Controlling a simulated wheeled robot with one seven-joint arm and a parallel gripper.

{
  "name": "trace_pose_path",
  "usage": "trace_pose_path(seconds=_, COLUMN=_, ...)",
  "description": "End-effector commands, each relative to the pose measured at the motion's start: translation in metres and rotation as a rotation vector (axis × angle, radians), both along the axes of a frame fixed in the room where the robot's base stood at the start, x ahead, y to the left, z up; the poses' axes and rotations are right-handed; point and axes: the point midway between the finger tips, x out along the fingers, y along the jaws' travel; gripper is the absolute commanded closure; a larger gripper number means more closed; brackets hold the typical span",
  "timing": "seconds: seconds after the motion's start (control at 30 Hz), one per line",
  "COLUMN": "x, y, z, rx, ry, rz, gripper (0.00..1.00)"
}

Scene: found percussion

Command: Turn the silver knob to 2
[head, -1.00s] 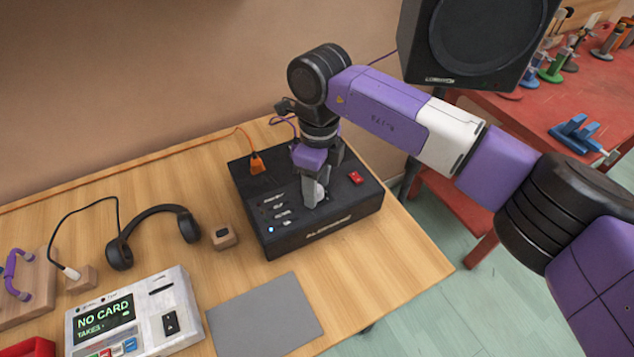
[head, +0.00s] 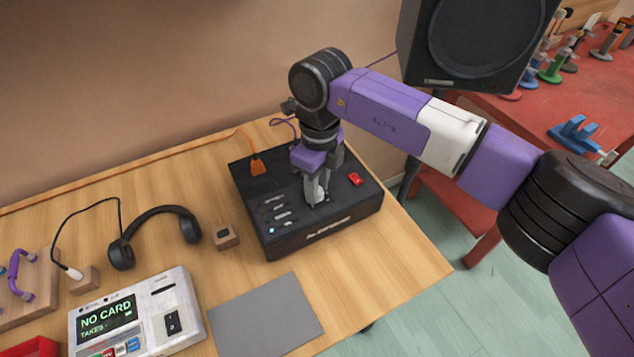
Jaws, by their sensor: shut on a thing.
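The black box (head: 345,225) stands on the wooden table, with its panel facing up. The silver knob (head: 320,191) shows as a pale shape between the fingers of my gripper (head: 317,195), over the middle of the panel. My gripper points down and is shut on the knob. The knob's pointer and any numbers around it are hidden by the fingers or too small to read.
A red switch (head: 355,179) and an orange plug (head: 257,166) are on the box. Headphones (head: 155,232), a small wooden block (head: 225,237), a card machine (head: 135,315) reading "NO CARD" and a grey mat (head: 265,315) lie on the table. A speaker (head: 478,40) stands behind my arm.

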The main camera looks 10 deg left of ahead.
Motion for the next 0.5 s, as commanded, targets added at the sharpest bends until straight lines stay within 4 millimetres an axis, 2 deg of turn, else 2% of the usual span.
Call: trace_pose_path(seconds=0.5, x=-0.0003, y=-0.0001, z=0.0044, rx=0.001, ry=-0.001, rz=-0.472, gripper=1.0)
